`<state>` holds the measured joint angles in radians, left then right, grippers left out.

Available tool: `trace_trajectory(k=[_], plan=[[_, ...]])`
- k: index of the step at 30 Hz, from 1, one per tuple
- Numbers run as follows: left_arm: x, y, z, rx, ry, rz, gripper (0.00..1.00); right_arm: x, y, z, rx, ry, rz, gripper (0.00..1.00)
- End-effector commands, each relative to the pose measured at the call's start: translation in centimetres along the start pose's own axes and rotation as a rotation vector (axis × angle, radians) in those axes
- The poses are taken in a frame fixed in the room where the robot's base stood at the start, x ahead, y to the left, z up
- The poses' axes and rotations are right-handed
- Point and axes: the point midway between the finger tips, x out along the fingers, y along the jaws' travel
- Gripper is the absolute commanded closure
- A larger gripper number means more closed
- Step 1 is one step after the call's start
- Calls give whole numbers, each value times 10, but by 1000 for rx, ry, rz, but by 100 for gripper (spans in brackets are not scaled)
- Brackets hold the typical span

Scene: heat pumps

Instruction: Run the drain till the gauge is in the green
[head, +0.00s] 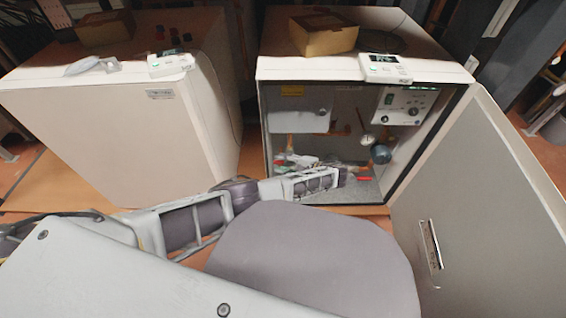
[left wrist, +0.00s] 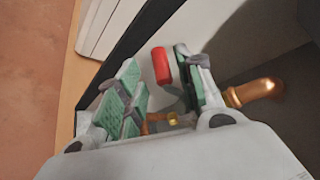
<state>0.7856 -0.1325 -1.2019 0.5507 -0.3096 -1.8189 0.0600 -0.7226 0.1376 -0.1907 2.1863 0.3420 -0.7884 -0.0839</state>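The open heat pump cabinet (head: 340,70) shows its inside in the head view. A small round white gauge (head: 367,140) is on the pipework, too small to read. A red handle (head: 363,179) is low in the cabinet and also shows in the left wrist view (left wrist: 161,65). My left gripper (head: 346,174) reaches low into the cabinet beside the red handle. In the left wrist view its green-padded fingers (left wrist: 160,80) are apart, with the red handle seen between them; contact cannot be told. A brass fitting (left wrist: 172,118) lies beyond, partly hidden. My right gripper is not in view.
The open cabinet door (head: 485,210) stands at the right. A copper pipe (left wrist: 255,92) is close to the right finger. A dark blue round part (head: 381,154) sits below the gauge. A closed cabinet (head: 130,120) stands at the left.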

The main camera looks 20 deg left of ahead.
Motion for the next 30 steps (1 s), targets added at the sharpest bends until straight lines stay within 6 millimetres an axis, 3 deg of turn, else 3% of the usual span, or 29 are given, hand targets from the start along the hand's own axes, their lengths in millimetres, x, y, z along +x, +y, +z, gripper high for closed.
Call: trace_trajectory(k=[11,30], plan=[[-5,-3,0,-5,-4,-4,64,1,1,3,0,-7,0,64],[-69,-1,-1,-2,0,-2,64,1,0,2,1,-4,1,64]])
